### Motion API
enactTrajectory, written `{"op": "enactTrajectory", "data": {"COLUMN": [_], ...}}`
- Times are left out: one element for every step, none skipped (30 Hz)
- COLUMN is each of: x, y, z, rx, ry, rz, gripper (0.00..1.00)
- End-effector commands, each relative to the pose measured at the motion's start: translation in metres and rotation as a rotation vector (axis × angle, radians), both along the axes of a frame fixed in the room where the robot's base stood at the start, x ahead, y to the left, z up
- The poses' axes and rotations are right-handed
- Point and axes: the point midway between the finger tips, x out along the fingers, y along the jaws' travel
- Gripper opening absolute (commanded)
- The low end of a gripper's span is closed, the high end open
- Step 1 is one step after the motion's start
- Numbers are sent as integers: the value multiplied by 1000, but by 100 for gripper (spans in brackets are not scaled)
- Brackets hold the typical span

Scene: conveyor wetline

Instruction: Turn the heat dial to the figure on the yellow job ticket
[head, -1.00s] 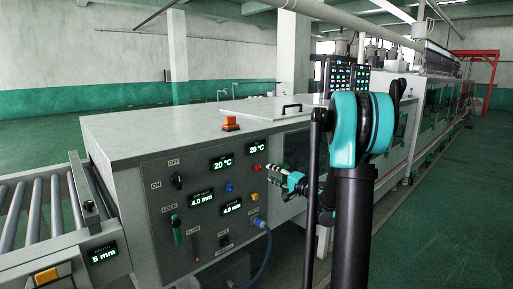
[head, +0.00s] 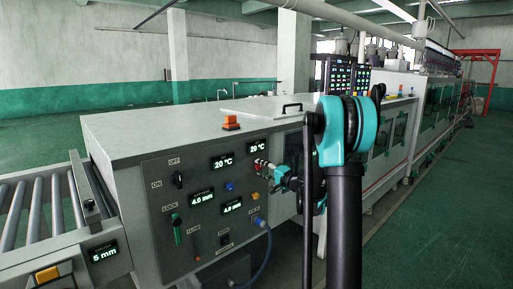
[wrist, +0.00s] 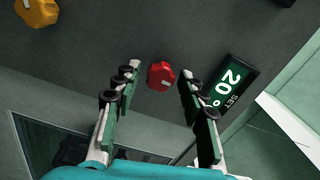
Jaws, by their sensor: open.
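A red dial (wrist: 161,76) with a pale pointer mark sits on the dark panel in the wrist view. Beside it is a display reading 20 °C, marked SET (wrist: 230,88). My gripper (wrist: 159,80) is open, with one finger on each side of the dial; I cannot tell whether they touch it. In the head view my gripper (head: 266,167) is at the panel's right part, partly covering the red dial. I cannot make out a yellow job ticket with a readable figure.
The panel also carries an orange-yellow knob (wrist: 37,10), a blue knob (head: 229,187), a black switch (head: 178,180) and a green-handled lever (head: 176,221). A blue hose (head: 267,243) hangs below. A roller conveyor (head: 35,215) is at left. Floor at right is clear.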

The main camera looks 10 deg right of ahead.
Motion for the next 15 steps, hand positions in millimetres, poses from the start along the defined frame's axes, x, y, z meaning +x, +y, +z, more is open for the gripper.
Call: {"op": "enactTrajectory", "data": {"x": [0,0,0,0,0,0,0,0,0,0,0,0,0,0,0], "y": [0,0,0,0,0,0,0,0,0,0,0,0,0,0,0], "z": [0,0,0,0,0,0,0,0,0,0,0,0,0,0,0], "rx": [0,0,0,0,0,0,0,0,0,-1,-4,-15,-31,-52,-86], "ry": [0,0,0,0,0,0,0,0,0,-1,-3,-11,-22,-38,-62], "rz": [0,0,0,0,0,0,0,0,0,0,0,0,0,0,0], "gripper": [40,36,31,28,24,19,15,12,8,8,8,8,8,8,8]}}
